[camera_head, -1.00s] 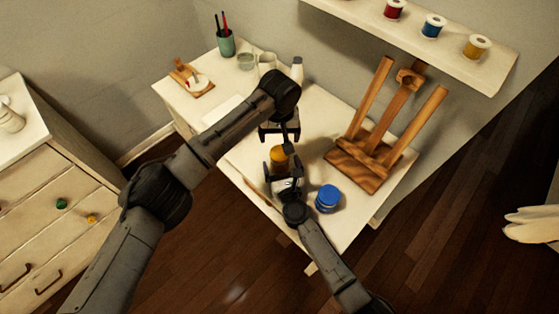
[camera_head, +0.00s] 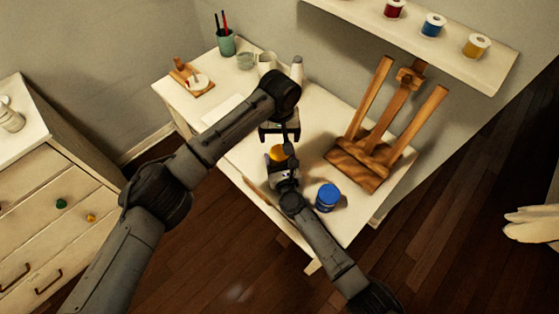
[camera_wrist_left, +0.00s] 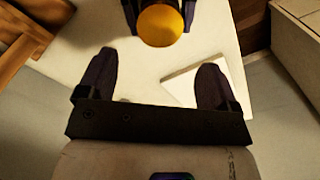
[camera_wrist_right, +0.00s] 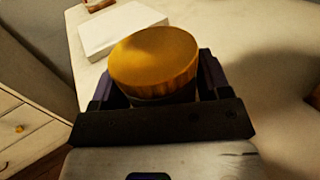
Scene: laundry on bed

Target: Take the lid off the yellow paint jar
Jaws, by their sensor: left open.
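The yellow paint jar (camera_head: 278,153) stands on the white table with its yellow lid (camera_wrist_right: 155,58) on top. The lid also shows in the left wrist view (camera_wrist_left: 160,25), ahead of my left fingertips and not between them. My right gripper (camera_wrist_right: 160,90) has its fingers on both sides of the jar below the lid, apparently touching it; the jar's lower body is hidden. My left gripper (camera_wrist_left: 155,70) is open and empty, pointing down just behind the jar in the head view (camera_head: 280,134).
A blue jar (camera_head: 327,197) stands to the right of my right gripper. A wooden easel (camera_head: 375,150) stands at the right of the table (camera_head: 318,240). A white pad (camera_wrist_right: 120,29), cups and a brush holder (camera_head: 227,43) lie further left and back.

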